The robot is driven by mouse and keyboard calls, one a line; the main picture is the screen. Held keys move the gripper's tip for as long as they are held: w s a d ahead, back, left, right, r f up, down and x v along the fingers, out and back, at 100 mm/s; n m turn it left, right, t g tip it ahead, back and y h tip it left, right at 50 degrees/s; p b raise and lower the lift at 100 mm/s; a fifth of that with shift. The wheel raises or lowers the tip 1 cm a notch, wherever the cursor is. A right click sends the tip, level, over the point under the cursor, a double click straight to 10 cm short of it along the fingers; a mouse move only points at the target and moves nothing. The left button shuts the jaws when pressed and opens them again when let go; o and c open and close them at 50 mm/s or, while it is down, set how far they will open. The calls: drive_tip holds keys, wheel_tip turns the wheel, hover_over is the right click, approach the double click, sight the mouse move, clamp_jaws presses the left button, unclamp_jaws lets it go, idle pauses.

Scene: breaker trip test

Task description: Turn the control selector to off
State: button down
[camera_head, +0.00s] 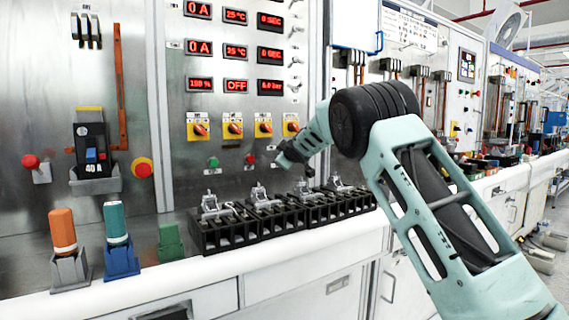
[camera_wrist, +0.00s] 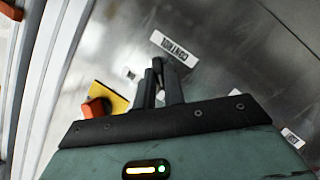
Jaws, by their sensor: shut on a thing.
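My gripper (camera_head: 282,159) is at the steel panel, just below the rightmost yellow switch plate. In the wrist view its two dark fingers (camera_wrist: 165,82) are close together, beside a white label reading CONTROL (camera_wrist: 173,48), upside down in that view. The fingers are shut on the control selector at the panel face. The selector is small and dark and mostly hidden by the fingers, so its pointing direction cannot be told.
Several yellow plates with orange knobs (camera_head: 233,126) sit above; one plate (camera_wrist: 112,100) is near my fingers. A green button (camera_head: 213,162) and red button (camera_head: 250,158) are to the left. Black breaker blocks (camera_head: 228,232) stand on the white bench below.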

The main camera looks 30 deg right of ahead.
idle(0.3)
drive_tip(key=c, duration=1.5)
unclamp_jaws()
drive_tip(key=shift+s, duration=0.15)
drive_tip(key=shift+b+v, duration=3.05)
drive_tip(key=shift+v, duration=5.5)
drive_tip(key=shift+a+f, duration=0.1)
